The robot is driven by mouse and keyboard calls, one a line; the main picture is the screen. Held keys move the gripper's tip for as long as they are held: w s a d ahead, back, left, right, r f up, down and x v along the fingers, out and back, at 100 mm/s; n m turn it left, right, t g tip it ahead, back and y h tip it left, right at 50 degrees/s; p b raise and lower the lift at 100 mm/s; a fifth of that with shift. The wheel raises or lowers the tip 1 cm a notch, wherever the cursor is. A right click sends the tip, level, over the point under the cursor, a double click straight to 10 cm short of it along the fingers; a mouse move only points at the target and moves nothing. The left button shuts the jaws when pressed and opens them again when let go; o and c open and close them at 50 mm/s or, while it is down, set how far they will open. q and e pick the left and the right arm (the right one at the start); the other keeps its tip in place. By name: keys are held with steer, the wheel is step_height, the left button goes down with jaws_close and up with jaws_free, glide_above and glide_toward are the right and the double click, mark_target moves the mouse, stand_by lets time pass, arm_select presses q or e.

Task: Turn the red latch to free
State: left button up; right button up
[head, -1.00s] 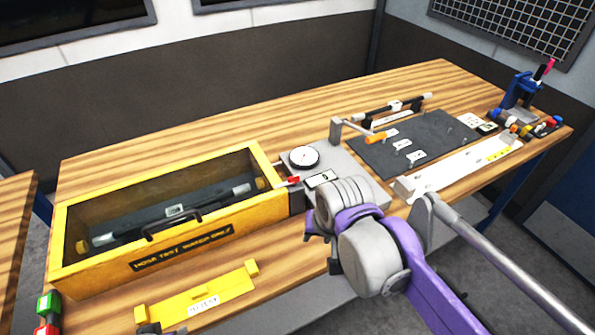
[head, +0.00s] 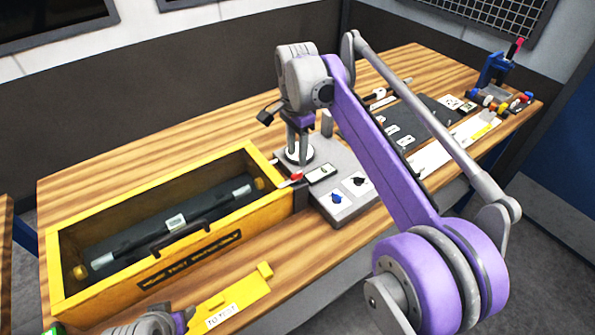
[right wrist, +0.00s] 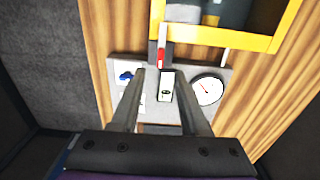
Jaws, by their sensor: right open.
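The red latch (head: 297,177) is a small red handle at the right end of the yellow crate, at the edge of the grey gauge unit (head: 318,203). In the right wrist view the red latch (right wrist: 161,58) lies beyond my fingertips, roughly midway between them, with a pale bar running from it to the crate wall. My right gripper (head: 298,155) points down over the unit, in front of the round dial. In the right wrist view its fingers (right wrist: 160,75) are apart with nothing gripped. Part of my left arm shows at the bottom edge; its fingers are not visible.
The yellow crate (head: 190,262) holds a dark bar with pale ends. The dial (right wrist: 207,90) is close to my right finger. A yellow holder (head: 235,297) lies in front.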

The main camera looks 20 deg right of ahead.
mark_target(296, 174)
step_height(296, 174, down, 7)
steer(key=shift+f, duration=0.1)
stand_by(0.3)
jaws_close()
